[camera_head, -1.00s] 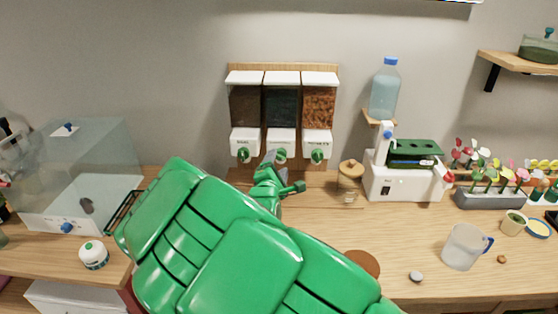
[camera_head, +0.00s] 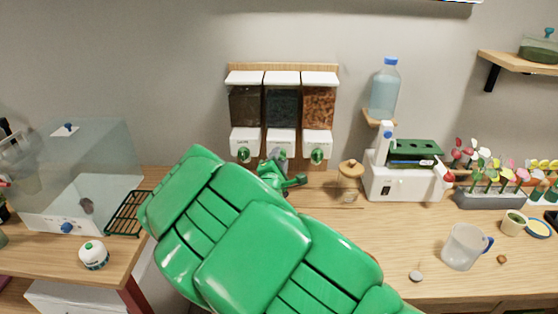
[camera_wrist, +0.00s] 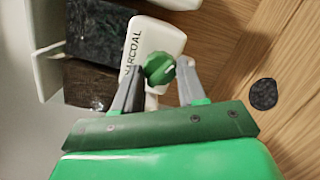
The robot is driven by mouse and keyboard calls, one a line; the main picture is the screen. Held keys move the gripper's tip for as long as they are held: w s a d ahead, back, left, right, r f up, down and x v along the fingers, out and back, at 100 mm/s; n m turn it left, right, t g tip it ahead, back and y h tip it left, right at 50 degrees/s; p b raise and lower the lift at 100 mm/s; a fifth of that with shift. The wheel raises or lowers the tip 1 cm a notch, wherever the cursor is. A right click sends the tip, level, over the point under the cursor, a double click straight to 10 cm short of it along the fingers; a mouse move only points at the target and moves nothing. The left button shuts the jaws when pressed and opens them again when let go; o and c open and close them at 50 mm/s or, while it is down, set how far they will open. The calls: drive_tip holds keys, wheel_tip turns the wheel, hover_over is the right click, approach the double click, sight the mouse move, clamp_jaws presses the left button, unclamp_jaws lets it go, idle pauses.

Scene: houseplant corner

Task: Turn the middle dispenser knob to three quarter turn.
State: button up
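The dispenser has three hoppers side by side on the back wall. The middle one (camera_head: 281,105) holds dark contents, and its white front (camera_wrist: 153,42) reads CHARCOAL in the wrist view, where it appears tilted. The green middle knob (camera_wrist: 160,68) has a pale mark on it. My gripper (camera_wrist: 161,66) is open, with one grey finger on either side of the knob. The left fingertip is close to the knob, and a small gap shows at the right. Whether either finger touches it I cannot tell. My gripper (camera_head: 279,156) also shows in the head view.
The left knob (camera_head: 244,155) and right knob (camera_head: 317,155) flank the middle one closely. A lidded jar (camera_head: 350,182) and a white machine (camera_head: 405,175) stand to the right. A dark disc (camera_wrist: 263,94) lies on wood in the wrist view.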

drive_tip(key=c, duration=0.4)
drive_tip(key=shift+o, duration=0.2)
